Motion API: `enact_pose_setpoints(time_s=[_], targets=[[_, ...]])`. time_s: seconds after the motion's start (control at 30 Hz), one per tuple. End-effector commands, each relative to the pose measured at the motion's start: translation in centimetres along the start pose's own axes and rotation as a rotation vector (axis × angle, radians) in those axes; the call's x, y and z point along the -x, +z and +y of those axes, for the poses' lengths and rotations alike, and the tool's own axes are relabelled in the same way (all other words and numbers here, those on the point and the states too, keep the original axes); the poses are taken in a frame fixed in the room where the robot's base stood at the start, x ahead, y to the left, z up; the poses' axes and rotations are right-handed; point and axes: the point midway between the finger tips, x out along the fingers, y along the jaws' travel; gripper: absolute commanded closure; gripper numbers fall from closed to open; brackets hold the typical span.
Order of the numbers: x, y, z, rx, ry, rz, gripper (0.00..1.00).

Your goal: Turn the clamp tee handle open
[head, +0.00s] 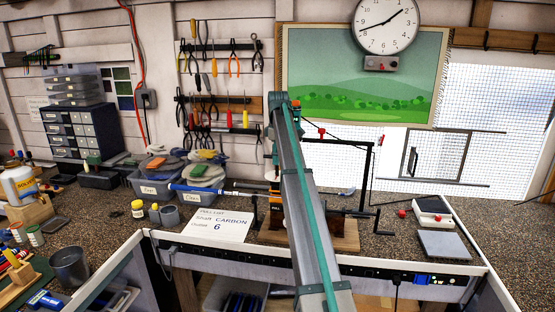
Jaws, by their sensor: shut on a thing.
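My arm rises through the middle of the head view and bends down behind itself at the shaft clamp. My gripper (271,174) shows only as a sliver left of the arm, low over the clamp. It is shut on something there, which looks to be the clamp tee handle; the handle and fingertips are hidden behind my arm. The clamp stand (276,209), black and orange with a small label, is mostly covered too. A club with a blue grip (190,188) lies level, its shaft running right towards the clamp.
A black frame (370,175) with a crank stands right of my arm on a wooden base (345,235). Left are a paper card (217,225), small pots and clear bins (160,182). A grey pad (443,244) and red-knobbed tray (432,207) lie right. Speckled bench between is partly free.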

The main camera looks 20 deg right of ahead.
Motion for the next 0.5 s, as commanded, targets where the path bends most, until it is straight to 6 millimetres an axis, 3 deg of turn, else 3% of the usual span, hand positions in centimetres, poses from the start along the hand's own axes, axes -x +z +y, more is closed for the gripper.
enact_pose_setpoints(time_s=[0.5], targets=[[0.08, -0.08, 0.03, 0.052, 0.001, 0.000, 1.00]])
